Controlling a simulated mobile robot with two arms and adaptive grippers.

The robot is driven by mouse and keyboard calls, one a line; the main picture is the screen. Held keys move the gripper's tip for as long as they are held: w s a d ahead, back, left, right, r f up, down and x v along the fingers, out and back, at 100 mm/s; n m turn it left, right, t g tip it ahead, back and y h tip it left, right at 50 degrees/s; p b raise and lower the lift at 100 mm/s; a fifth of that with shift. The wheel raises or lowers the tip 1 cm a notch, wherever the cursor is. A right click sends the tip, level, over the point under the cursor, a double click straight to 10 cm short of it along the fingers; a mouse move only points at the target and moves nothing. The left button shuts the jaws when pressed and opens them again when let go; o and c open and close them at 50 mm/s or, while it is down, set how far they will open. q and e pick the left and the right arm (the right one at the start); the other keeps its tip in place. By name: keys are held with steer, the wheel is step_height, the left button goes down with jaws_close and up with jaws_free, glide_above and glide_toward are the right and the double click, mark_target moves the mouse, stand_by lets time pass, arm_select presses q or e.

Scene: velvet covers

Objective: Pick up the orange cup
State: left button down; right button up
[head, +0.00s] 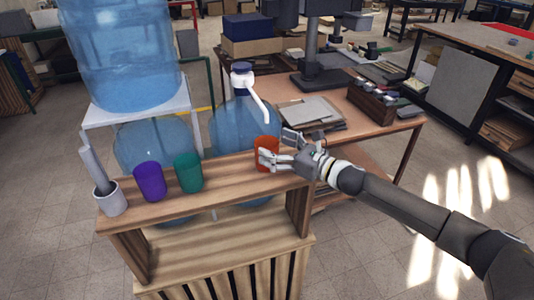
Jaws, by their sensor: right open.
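The orange cup (265,143) stands upright near the right end of the wooden shelf. My right gripper (268,158) reaches in from the right, with its fingers at the cup's front and right side and partly covering it. The gripper is open; I cannot tell whether a finger touches the cup. My left gripper does not show.
A purple cup (149,180), a green cup (188,172) and a white holder (112,200) stand on the wooden shelf (232,176) to the left. Large blue water bottles (120,55) and a pump dispenser (242,80) are close behind. A cluttered table (345,128) is behind right.

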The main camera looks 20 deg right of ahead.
mark_target(258, 140)
steer(key=x, duration=0.3)
steer(key=shift+w+a+f+p, duration=0.1)
steer(key=shift+a+p, duration=0.05)
steer(key=shift+p, duration=0.2)
steer(key=shift+c, duration=1)
steer(key=c, duration=1)
steer(key=shift+c, duration=0.2)
